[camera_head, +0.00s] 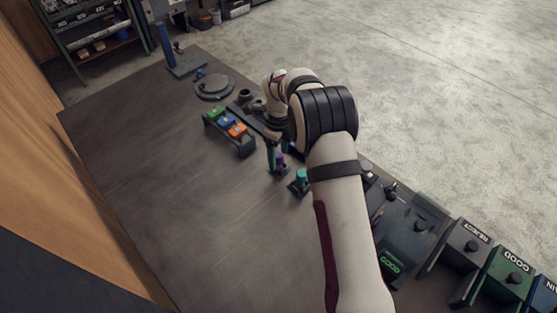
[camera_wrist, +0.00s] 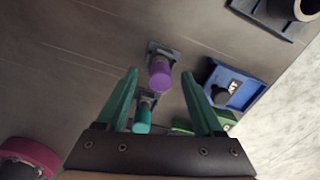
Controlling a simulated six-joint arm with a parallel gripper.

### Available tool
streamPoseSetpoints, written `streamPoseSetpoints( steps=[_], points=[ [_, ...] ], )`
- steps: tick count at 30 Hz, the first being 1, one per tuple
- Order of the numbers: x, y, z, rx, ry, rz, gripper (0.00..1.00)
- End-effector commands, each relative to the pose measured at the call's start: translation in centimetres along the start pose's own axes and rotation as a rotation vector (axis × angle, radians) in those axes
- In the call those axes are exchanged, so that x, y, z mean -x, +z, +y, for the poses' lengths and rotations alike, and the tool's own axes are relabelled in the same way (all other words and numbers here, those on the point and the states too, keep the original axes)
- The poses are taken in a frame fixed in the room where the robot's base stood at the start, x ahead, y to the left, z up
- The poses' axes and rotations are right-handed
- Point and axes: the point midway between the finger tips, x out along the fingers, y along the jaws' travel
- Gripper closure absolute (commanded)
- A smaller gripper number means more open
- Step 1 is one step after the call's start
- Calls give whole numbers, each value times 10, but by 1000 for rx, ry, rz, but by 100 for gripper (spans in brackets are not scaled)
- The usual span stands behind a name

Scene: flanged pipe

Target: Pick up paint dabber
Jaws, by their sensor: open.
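A purple-topped cylinder (camera_wrist: 160,72), which looks like a dabber, stands in a small dark holder on the table. It shows partly beside my gripper in the head view (camera_head: 281,159). A similar teal-topped cylinder (camera_wrist: 142,116) stands in its own holder nearby, also seen in the head view (camera_head: 301,176). I cannot tell which one the task means. My gripper (camera_wrist: 160,74) has its teal fingers spread, with the purple top between the tips in the wrist view. Nothing is held, and contact cannot be seen. My arm hides part of the table.
A rack with green, blue and orange blocks (camera_head: 228,126) stands left of my gripper in the head view. A round flanged disc (camera_head: 213,87) lies behind it. A blue tray (camera_wrist: 252,92) with a black knob is right in the wrist view. The table's left middle (camera_head: 150,180) is clear.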

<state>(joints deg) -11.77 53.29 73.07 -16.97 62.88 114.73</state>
Motion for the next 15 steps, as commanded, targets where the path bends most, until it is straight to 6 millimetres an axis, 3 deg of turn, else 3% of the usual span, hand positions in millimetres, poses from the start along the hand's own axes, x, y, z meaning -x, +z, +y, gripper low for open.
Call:
streamPoseSetpoints(
  steps=[3, 9, 15],
  points=[
    [-11, 0, 0, 0, 0, 0, 31],
    [-11, 0, 0, 0, -2, -1, 33],
    [-11, 0, 0, 0, -1, -1, 69]
  ],
)
